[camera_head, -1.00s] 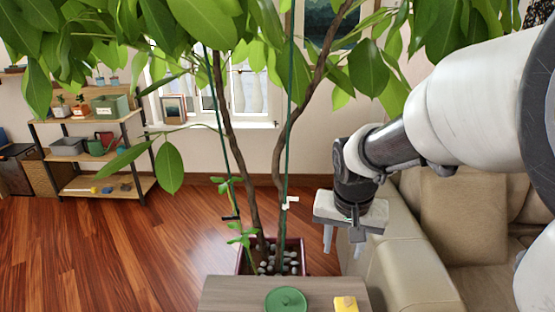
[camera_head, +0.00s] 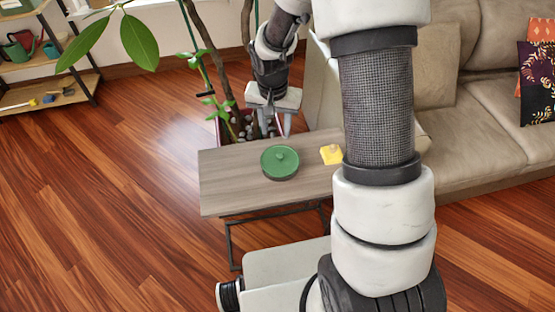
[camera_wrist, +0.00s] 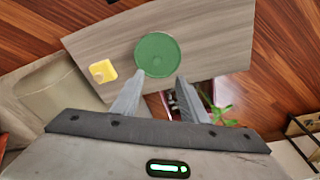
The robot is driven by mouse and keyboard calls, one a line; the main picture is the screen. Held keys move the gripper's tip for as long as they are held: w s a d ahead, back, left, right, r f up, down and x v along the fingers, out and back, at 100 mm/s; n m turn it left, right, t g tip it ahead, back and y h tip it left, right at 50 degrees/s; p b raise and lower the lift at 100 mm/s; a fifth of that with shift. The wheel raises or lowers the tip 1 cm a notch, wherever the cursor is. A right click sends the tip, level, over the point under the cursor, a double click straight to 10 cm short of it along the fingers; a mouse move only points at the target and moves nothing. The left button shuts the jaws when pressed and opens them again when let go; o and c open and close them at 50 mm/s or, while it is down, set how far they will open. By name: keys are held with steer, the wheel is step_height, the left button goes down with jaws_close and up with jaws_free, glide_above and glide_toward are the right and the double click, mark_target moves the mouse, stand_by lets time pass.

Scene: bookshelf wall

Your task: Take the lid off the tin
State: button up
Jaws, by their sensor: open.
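In the wrist view the green lid (camera_wrist: 157,55) lies just beyond my fingertips, seen from above. My gripper (camera_head: 279,132) is open and empty, above the far edge of the table and behind the tin in the head view. Its two fingers also show in the wrist view (camera_wrist: 155,88), apart with nothing between them. The tin's walls are mostly hidden under the lid.
A yellow block-like object (camera_head: 331,154) lies on the table (camera_head: 225,180) to the right of the tin. A potted plant stands behind the table, and a beige sofa (camera_head: 480,120) is to the right. The table's left part is clear.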

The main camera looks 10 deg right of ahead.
steer(key=b, duration=0.1)
glide_above(280, 155)
steer(key=s+a, duration=0.1)
step_height(280, 155, down, 9)
steer(key=shift+s+a+r, duration=0.1)
steer(key=shift+s, duration=0.05)
steer(key=shift+w+d+f+b, duration=0.15)
steer(key=shift+d+f, duration=0.05)
steer(key=shift+f, duration=0.7)
steer(key=shift+w+d+f+b, duration=0.15)
steer(key=shift+w+f, duration=0.05)
steer(key=shift+f, duration=0.65)
steer(key=shift+w+d+f+b, duration=0.15)
steer(key=shift+d+f, duration=0.05)
steer(key=shift+f, duration=0.7)
steer(key=shift+c, duration=0.4)
jaws_close()
